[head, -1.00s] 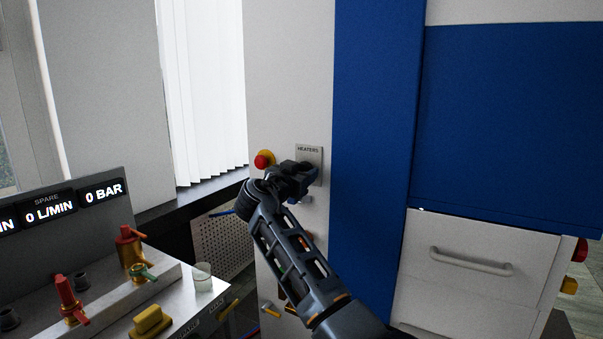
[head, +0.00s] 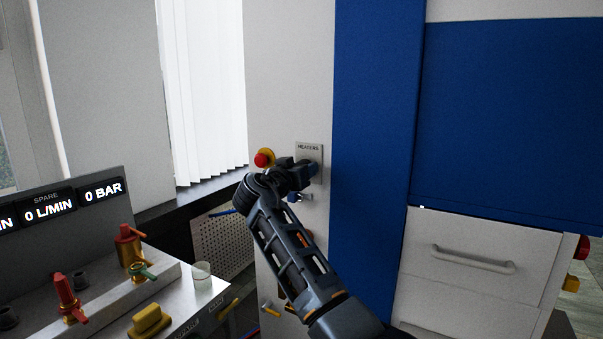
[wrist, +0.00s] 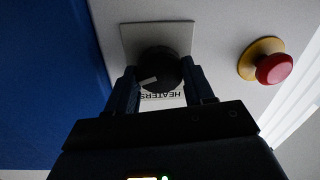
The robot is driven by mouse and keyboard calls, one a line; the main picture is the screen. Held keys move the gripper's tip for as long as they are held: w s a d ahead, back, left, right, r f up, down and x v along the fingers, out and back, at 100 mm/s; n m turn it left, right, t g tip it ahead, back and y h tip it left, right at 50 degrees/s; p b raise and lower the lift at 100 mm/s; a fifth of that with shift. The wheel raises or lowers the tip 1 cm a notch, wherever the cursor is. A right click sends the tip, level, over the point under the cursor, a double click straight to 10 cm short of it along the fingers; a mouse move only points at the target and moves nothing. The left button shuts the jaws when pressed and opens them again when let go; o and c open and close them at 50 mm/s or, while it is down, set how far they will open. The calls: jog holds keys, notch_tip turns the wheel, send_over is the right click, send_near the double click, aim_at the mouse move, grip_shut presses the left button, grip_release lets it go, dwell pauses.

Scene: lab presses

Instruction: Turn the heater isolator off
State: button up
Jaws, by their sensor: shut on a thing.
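The heater isolator is a black round knob (wrist: 160,70) on a grey plate marked HEATERS (head: 309,149), fixed to a white panel. The plate also shows in the wrist view (wrist: 130,40), where its lettering is upside down. A short pale mark on the knob slants in the wrist view, toward the lettering side and a little left. My gripper (wrist: 162,82) is shut on the knob, one finger on each side of it. In the head view my gripper (head: 308,170) covers most of the knob.
A red mushroom button on a yellow base (head: 263,159) sits close to the left of the plate; it also shows in the wrist view (wrist: 272,66). A blue panel (head: 370,130) stands to the right. A bench with valves (head: 140,290) is at lower left.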

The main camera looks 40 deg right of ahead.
jog(key=shift+w+a+f+n+g+p, duration=0.25)
jog(key=shift+n+p, duration=0.95)
jog(key=shift+n, duration=2.15)
jog(key=shift+d+r+n+g+p, duration=0.15)
jog(key=shift+n+g+p, duration=0.65)
jog(key=shift+n, duration=2.55)
jog(key=shift+t+p, duration=0.35)
jog(key=shift+p, duration=0.05)
jog(key=o, duration=1)
jog(key=shift+o, duration=0.2)
jog(key=shift+a, duration=0.15)
jog(key=b+v, duration=0.1)
jog(key=v, duration=0.6)
jog(key=shift+s+a+b, duration=0.15)
jog(key=shift+a+b, duration=0.1)
jog(key=shift+b, duration=0.1)
